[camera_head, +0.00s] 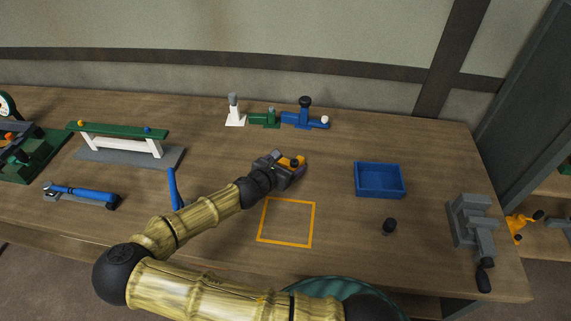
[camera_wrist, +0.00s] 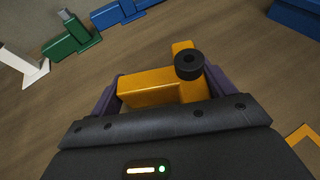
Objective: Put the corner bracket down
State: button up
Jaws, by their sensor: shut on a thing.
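The corner bracket (camera_wrist: 155,86) is an orange L-shaped piece with a black round knob on one arm, seen close up in the wrist view. In the head view the bracket (camera_head: 290,161) shows at the end of my arm. My gripper (camera_wrist: 160,92) is shut on it, with a purple finger on each side. In the head view my gripper (camera_head: 285,170) is over the middle of the table, behind the orange square outline (camera_head: 262,222) marked on the wood. I cannot tell whether the bracket touches the table. The gripper hides part of the bracket.
White, green and blue fixtures (camera_head: 264,119) stand at the back. A grey vise (camera_head: 473,224) is at the right edge. The marked square looks empty.

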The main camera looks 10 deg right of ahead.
jog(key=o, duration=1.1)
jog(key=shift+c, duration=0.2)
jog(key=v, duration=1.2)
notch_tip(320, 180, up, 10)
jog(key=p, duration=1)
